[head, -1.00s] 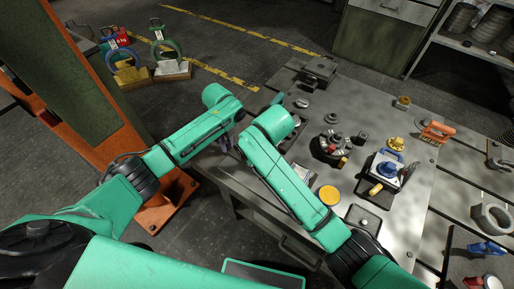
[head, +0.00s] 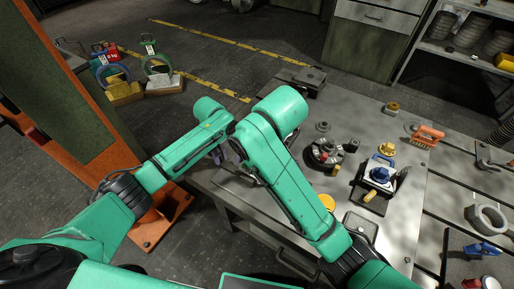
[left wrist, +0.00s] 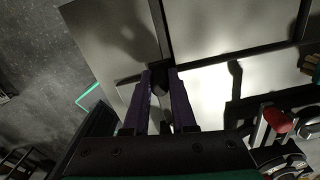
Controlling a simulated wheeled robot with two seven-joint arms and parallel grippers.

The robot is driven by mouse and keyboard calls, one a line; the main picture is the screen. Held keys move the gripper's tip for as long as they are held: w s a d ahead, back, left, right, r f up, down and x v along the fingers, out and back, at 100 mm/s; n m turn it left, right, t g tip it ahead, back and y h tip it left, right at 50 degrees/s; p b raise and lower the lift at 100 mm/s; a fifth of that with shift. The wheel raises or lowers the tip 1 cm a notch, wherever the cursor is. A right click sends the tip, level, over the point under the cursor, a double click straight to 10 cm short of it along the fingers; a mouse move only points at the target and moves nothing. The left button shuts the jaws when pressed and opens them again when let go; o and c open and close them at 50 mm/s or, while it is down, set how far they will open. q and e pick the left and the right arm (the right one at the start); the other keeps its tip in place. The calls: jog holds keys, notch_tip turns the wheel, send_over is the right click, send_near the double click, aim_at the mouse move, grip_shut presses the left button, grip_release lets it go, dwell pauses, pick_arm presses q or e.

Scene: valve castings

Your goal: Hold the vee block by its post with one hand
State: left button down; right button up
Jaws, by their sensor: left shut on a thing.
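My left gripper (head: 220,156) is mostly hidden behind my green arm links in the head view; only a little of its purple fingers shows, near the left edge of the bench. In the left wrist view, its two purple fingers (left wrist: 161,78) are close together and shut on a dark narrow piece (left wrist: 160,89), which looks like the vee block's post. The vee block's body cannot be made out in either view. My right gripper is not in view.
A dark block (head: 303,82) lies at the far edge. An orange post (head: 110,150) stands left.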

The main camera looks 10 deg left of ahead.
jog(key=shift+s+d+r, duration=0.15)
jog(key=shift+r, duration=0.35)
pick_arm(q)
jog(key=c, duration=0.7)
grip_release()
jog(key=shift+o, duration=0.2)
jog(key=shift+r, duration=0.1)
